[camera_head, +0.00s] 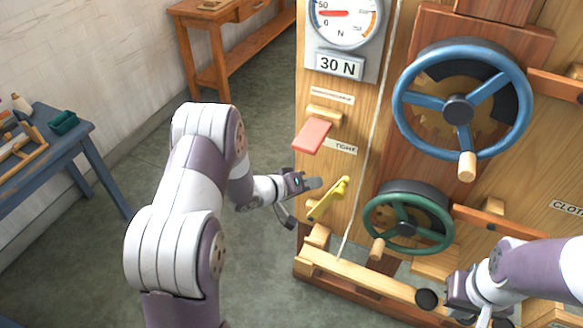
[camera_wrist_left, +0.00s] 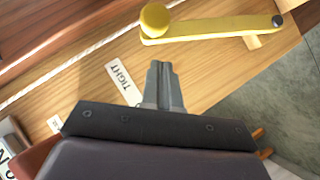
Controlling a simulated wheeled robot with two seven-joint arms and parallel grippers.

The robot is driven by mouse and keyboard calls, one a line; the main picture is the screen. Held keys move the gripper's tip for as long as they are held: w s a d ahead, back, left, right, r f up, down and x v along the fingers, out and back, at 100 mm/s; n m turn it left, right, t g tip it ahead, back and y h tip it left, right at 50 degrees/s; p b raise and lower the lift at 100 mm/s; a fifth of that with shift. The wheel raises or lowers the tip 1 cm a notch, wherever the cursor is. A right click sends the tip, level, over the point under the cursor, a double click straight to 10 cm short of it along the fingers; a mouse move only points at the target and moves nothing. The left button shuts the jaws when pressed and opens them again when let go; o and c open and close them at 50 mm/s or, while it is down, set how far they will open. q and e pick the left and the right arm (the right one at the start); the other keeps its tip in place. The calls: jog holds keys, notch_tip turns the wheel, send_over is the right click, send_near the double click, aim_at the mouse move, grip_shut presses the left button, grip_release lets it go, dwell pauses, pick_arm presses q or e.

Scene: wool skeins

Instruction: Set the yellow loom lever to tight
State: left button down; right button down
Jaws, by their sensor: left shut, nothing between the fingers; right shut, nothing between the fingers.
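The yellow lever (camera_head: 326,203) is on the wooden loom panel, slanting up to the right, with a round knob (camera_head: 344,182) at its upper end. In the left wrist view the lever (camera_wrist_left: 215,28) crosses the top, its knob (camera_wrist_left: 155,20) on the left and a dark bolt at the right end. A white TIGHT label (camera_head: 342,147) is above the lever; it also shows in the left wrist view (camera_wrist_left: 123,83). My left gripper (camera_head: 315,183) is shut and empty, just left of the knob, apparently apart from it. My right gripper (camera_head: 484,312) is shut at the bottom right, partly cut off.
A red paddle (camera_head: 312,136) projects above the lever. A green handwheel (camera_head: 408,222) is close on its right, and a larger blue handwheel (camera_head: 462,98) is above. A dial (camera_head: 344,18) stands over a 30 N plate (camera_head: 340,66). A pale cord runs down between lever and wheels.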

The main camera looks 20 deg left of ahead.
aim_at(337, 192)
pick_arm(q)
jog(key=shift+m+y, duration=0.3)
jog(key=d, duration=0.4)
jog(key=shift+s+f, duration=0.2)
jog(key=shift+f, duration=0.1)
jog(key=shift+s+d+f, duration=0.15)
jog(key=shift+d, duration=0.2)
jog(key=shift+s, duration=0.1)
jog(key=shift+d+p, duration=0.1)
jog(key=shift+p, duration=0.2)
